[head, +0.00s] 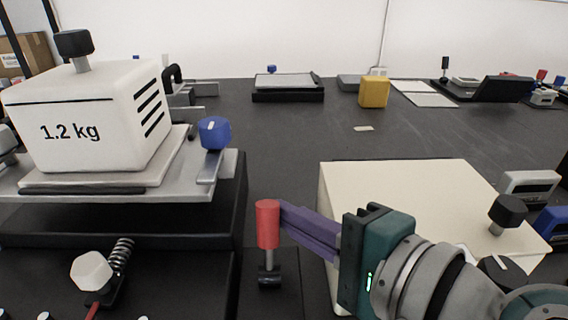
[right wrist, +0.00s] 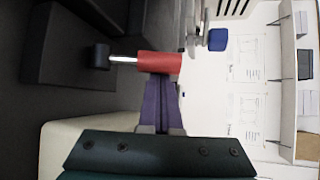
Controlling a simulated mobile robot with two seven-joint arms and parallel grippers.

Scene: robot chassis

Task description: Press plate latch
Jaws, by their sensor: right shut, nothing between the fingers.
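My right gripper (head: 286,212) is shut, its purple fingers pointing left with the tips at a red-capped upright lever (head: 268,224). In the right wrist view the finger tips (right wrist: 160,82) meet the red cap (right wrist: 160,63); they look touching or nearly so. The lever has a metal stem and dark base. A grey metal plate (head: 213,188) on a black stand carries a white block marked 1.2 kg (head: 85,118). A blue knob (head: 214,133) stands on a lever at the plate's right edge. Which of these is the latch, I cannot tell for sure. My left gripper is out of view.
A cream box (head: 400,185) lies beneath and behind my right gripper. A white knob with a spring (head: 92,271) is at front left. A yellow block (head: 374,92) and a black tray (head: 288,94) stand farther back.

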